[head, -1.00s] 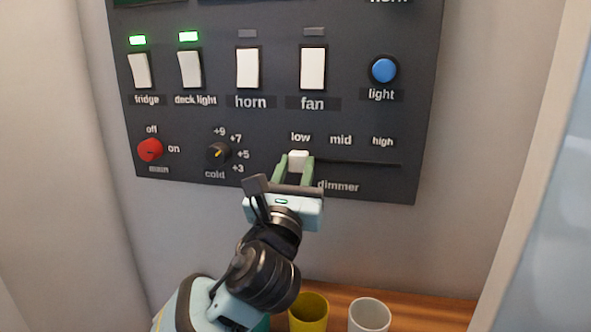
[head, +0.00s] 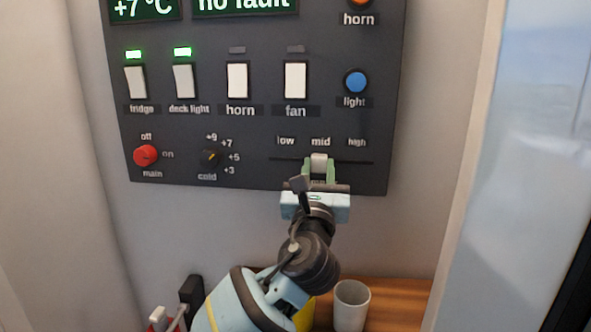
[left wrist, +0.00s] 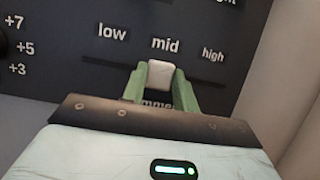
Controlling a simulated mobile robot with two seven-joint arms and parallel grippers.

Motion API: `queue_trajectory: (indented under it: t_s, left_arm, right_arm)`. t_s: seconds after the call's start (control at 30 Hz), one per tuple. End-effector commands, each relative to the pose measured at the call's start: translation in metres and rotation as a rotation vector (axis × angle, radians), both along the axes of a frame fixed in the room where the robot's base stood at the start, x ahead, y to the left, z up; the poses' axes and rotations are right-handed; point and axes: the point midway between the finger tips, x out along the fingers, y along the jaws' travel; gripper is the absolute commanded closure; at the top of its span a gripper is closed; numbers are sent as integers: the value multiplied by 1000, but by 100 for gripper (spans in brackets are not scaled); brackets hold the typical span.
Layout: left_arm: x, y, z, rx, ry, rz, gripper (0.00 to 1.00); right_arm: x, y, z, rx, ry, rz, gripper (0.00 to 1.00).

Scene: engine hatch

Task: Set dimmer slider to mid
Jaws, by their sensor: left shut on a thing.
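The dimmer slider's white knob (head: 319,162) sits on its dark horizontal track under the label "mid"; "low" is to its left and "high" to its right. My left gripper (head: 319,170) is shut on the knob, with one green finger on each side. The left wrist view shows the knob (left wrist: 160,74) between the green fingers (left wrist: 160,88), just below "mid". The gripper partly hides the "dimmer" label. My right gripper is not in view.
The dark control panel (head: 260,125) also holds a red main knob (head: 145,155), a cold dial (head: 210,157), several white rocker switches and a blue light button (head: 356,82). A white cup (head: 351,305) stands on the wooden shelf (head: 392,300) below.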

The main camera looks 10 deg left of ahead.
Motion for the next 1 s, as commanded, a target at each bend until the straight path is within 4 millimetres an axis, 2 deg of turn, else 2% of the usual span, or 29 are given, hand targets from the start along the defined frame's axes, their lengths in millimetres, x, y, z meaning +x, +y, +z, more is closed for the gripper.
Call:
queue_trajectory:
  t_s: [0.3, 0.33, 0.5, 0.8, 1.0]
  left_arm:
    - [1, -1, 0, -2, -2, 4, 100]
    - [1, -1, 0, -2, -2, 4, 70]
    - [1, 0, 0, -2, -1, 4, 49]
    - [-1, 0, -1, -1, 0, 3, 49]
    - [-19, 0, -9, -1, 0, 3, 49]
  right_arm:
    - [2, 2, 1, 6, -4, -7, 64]
    - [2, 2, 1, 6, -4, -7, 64]
    - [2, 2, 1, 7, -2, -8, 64]
    - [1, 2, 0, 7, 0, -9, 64]
    - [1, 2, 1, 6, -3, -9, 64]
